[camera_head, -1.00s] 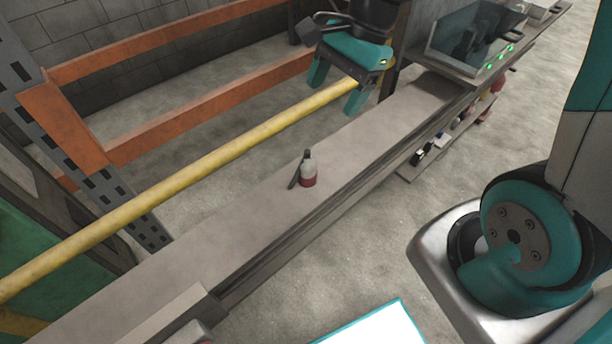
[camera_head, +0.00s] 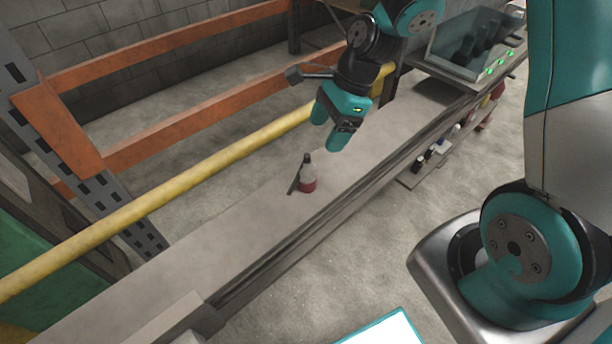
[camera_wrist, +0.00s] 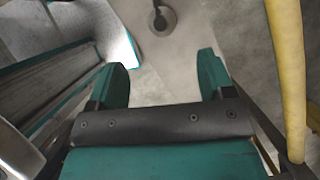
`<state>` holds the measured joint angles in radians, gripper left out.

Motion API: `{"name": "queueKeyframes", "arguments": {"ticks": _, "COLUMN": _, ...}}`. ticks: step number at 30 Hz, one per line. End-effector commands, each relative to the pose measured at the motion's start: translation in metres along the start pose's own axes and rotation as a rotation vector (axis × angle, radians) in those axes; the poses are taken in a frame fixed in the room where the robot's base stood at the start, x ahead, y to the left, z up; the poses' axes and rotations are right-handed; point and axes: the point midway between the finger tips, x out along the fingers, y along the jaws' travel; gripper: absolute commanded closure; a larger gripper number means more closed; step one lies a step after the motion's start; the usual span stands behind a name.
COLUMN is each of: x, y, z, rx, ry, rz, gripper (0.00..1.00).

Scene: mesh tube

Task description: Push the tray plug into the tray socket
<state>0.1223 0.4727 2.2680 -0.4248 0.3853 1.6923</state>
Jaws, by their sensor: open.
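In the wrist view my gripper's two teal fingers (camera_wrist: 163,64) are spread apart. A round grey object (camera_wrist: 162,20), probably the bottle from above, lies beyond them. I cannot make out a tray plug or tray socket in either view.
The long grey bench (camera_head: 240,215) is mostly clear. A yellow rail (camera_head: 170,205) runs along its far side, with orange beams (camera_head: 200,133) behind. A glass-fronted unit with green lights (camera_head: 470,45) stands at the bench's far end. Small items sit on a low shelf (camera_head: 420,172).

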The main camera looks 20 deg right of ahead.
Motion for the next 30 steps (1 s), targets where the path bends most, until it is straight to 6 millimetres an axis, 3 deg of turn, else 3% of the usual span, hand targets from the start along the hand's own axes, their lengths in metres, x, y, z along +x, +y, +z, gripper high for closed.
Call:
{"name": "queueKeyframes", "arguments": {"ticks": 3, "x": 0.027, "y": 0.001, "z": 0.0, "rx": -0.001, "ry": 0.0, "rz": 0.005, "gripper": 0.25}}
{"name": "queueKeyframes", "arguments": {"ticks": 7, "x": 0.045, "y": 0.001, "z": 0.0, "rx": 0.0, "ry": -0.001, "rz": 0.003, "gripper": 0.25}}
{"name": "queueKeyframes", "arguments": {"ticks": 21, "x": 0.054, "y": 0.0, "z": 0.0, "rx": 0.0, "ry": 0.0, "rz": 0.001, "gripper": 0.25}}
{"name": "queueKeyframes", "arguments": {"ticks": 30, "x": 0.096, "y": -0.001, "z": -0.003, "rx": -0.001, "ry": 0.0, "rz": 0.004, "gripper": 0.25}}
